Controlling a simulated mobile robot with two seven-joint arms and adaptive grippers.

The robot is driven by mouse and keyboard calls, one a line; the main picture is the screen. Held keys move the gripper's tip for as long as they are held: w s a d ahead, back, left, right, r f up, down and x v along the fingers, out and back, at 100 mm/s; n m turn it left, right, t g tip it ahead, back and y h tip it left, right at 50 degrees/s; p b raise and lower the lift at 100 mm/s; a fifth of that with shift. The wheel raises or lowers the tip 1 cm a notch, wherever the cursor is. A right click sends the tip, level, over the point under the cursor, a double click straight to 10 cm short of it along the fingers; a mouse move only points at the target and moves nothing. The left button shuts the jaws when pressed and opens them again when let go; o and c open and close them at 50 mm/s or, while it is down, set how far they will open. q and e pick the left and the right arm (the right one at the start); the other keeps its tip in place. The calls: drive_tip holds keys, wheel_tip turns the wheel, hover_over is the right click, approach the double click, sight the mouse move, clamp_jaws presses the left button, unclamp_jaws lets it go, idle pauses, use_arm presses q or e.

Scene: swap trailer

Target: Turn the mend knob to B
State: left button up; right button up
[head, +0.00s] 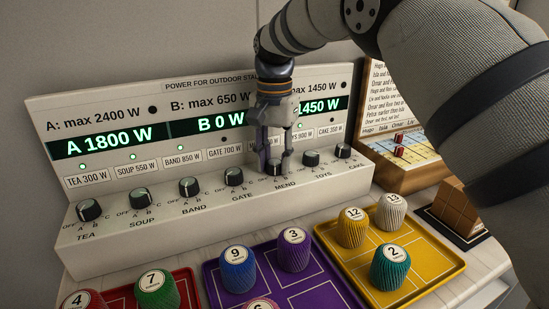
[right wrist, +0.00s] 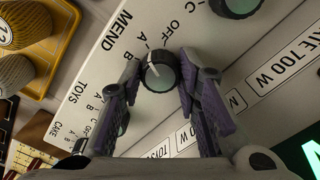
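The mend knob (head: 273,168) is a dark round knob with a light pointer, fifth from the left on the white power panel (head: 120,235). In the right wrist view the knob (right wrist: 160,72) sits between my right fingertips, with its white pointer toward the MEND lettering side; I cannot tell exactly which letter it meets. My right gripper (head: 274,160) comes down from above and is closed around the knob, one finger on each side. The right wrist view shows both pads (right wrist: 162,66) against its sides. The B display (head: 221,123) reads 0 W. My left gripper is not in view.
The gate knob (head: 234,177) and toys knob (head: 311,158) stand close on either side. In front are a purple tray (head: 320,295) and a yellow tray (head: 440,262) with numbered spools. A wooden board (head: 405,180) stands at the right.

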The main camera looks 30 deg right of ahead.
drive_tip(key=shift+n, duration=0.3)
drive_tip(key=n, duration=0.2)
drive_tip(key=shift+r+n, duration=0.1)
drive_tip(key=shift+n, duration=0.2)
drive_tip(key=shift+n+p, duration=0.35)
drive_tip(key=shift+n, duration=1.85)
drive_tip(key=o, duration=1.2)
